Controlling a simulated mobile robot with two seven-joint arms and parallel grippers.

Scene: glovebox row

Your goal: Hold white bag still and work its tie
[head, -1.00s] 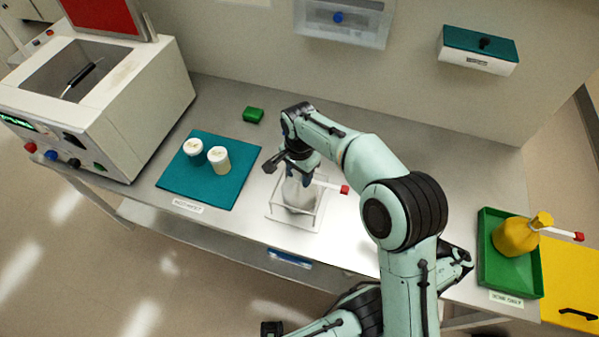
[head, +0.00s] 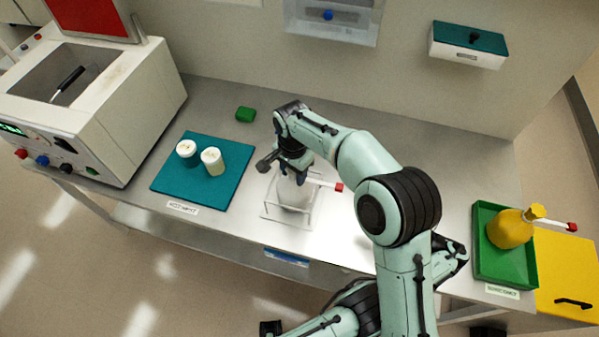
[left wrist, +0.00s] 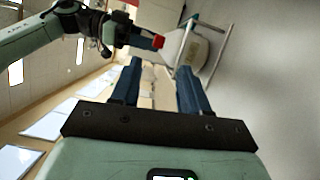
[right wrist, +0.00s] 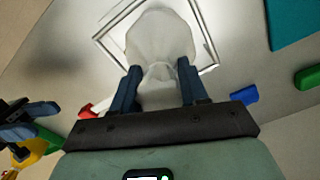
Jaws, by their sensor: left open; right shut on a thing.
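The white bag (head: 292,193) stands upright inside a thin wire frame (head: 268,216) on the bench. My right gripper (head: 294,170) comes down from above and is shut on the bag's gathered neck. In the right wrist view the bag (right wrist: 160,38) spreads beyond the fingers (right wrist: 158,86). A tie's red end (head: 339,187) sticks out to the right of the neck; a blue tab (right wrist: 245,94) shows on the other side in the right wrist view. My left gripper (left wrist: 153,92) is open and empty, apart from the bag (left wrist: 188,48).
A teal mat (head: 172,187) with two white-lidded jars (head: 212,162) lies left of the frame. A green block (head: 245,114) sits behind. A green tray (head: 490,265) holds a yellow tied bag (head: 508,230) at the right. A boxy machine (head: 95,100) stands at the left.

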